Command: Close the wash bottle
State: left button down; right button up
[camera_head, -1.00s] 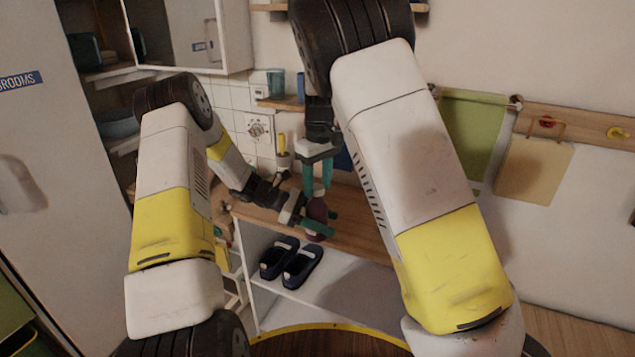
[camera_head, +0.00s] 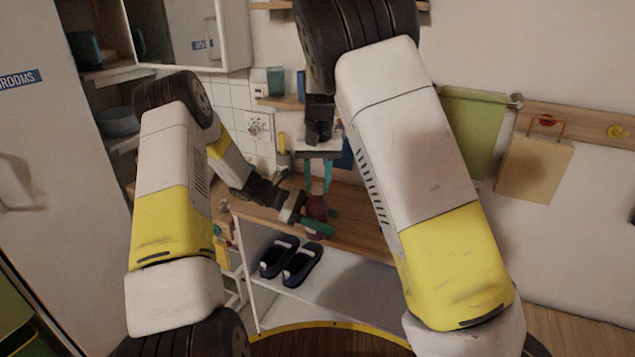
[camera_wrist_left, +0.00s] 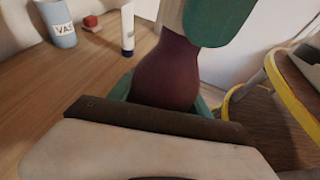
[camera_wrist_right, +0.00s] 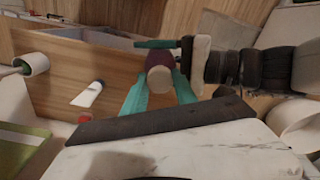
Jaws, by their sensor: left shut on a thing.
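The wash bottle (camera_head: 317,208) is dark purple and stands upright at the wooden top. Its body also shows in the left wrist view (camera_wrist_left: 167,75). My left gripper (camera_head: 318,221) is shut on the bottle's body from the side. A beige round top (camera_wrist_right: 160,79) faces up in the right wrist view. My right gripper (camera_head: 318,189) comes from above. Its two green fingers (camera_wrist_right: 161,80) are apart on either side of the top; whether they touch it is unclear. The bottle's neck is largely hidden by these fingers.
On the wooden top are a blue cup (camera_wrist_left: 60,26), a small red object (camera_wrist_left: 91,23) and a white tube (camera_wrist_left: 128,30). Dark slippers (camera_head: 301,265) lie on the white shelf below. A tiled wall (camera_head: 238,110) stands behind.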

jog(key=o, duration=0.3)
jog(key=shift+o, duration=0.2)
jog(key=shift+r, duration=0.1)
jog(key=shift+r, duration=2.2)
jog(key=shift+c, duration=0.2)
jog(key=shift+s+d+n, duration=0.1)
jog(key=shift+n, duration=0.7)
jog(key=n, duration=0.1)
jog(key=r+n, duration=0.1)
jog(key=shift+n, duration=0.4)
notch_tip(320, 180, up, 2)
jog(key=n, duration=0.3)
jog(key=shift+r+n, duration=0.25)
jog(key=shift+n, duration=0.15)
